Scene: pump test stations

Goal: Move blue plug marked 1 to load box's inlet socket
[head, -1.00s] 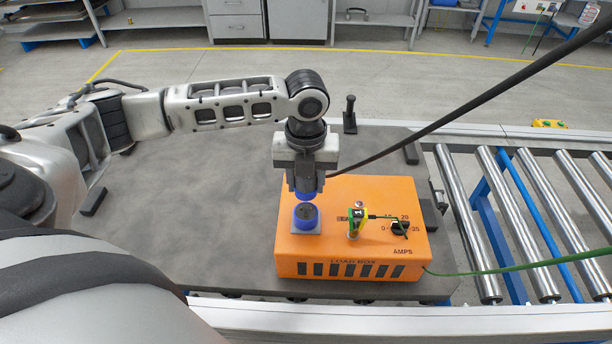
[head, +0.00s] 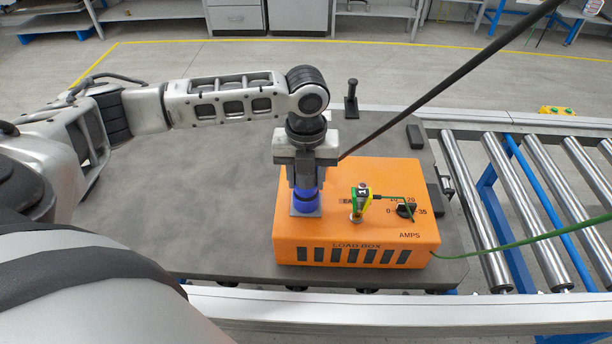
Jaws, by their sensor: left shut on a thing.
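The orange load box (head: 352,228) sits on the grey table in the head view. Its inlet socket (head: 306,211) is on a small grey plate at the left of the box top. My left gripper (head: 305,180) points down right above the socket, shut on the blue plug (head: 306,196). The plug is upright and in line with the socket, and no gap shows between them. I cannot tell how deep the plug sits. The plug's mark is hidden. My right gripper is not in view.
A black cable (head: 445,82) runs from the plug to the upper right. A green-yellow clamp (head: 359,201) with a green lead (head: 520,237) and a black knob (head: 405,210) are on the box top. A roller conveyor (head: 540,190) is at right. The table is clear at left.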

